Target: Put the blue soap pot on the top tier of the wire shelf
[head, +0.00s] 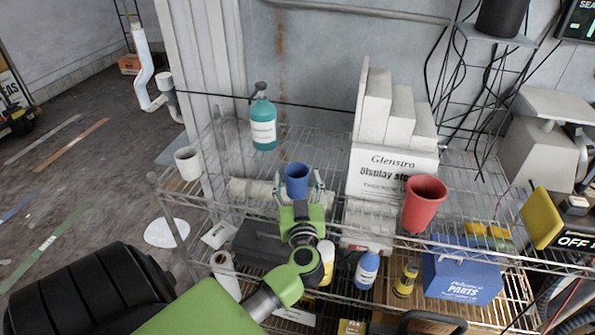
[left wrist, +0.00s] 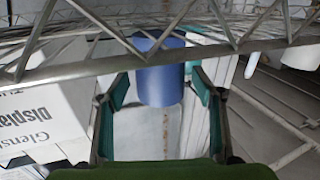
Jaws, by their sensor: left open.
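The blue soap pot (head: 296,180) stands upright at the front of the top tier of the wire shelf (head: 318,150), as far as I can see. My left gripper (head: 298,190) reaches in from the front, with one open finger on each side of the pot. The left wrist view is upside down. There the pot (left wrist: 160,75) lies between the open fingertips, with a gap on each side. The shelf's front rail (left wrist: 80,69) crosses in front of the pot's base. My right gripper is not in view.
The lower tier holds a blue parts box (head: 462,282) and bottles. Bare wire lies behind the pot.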

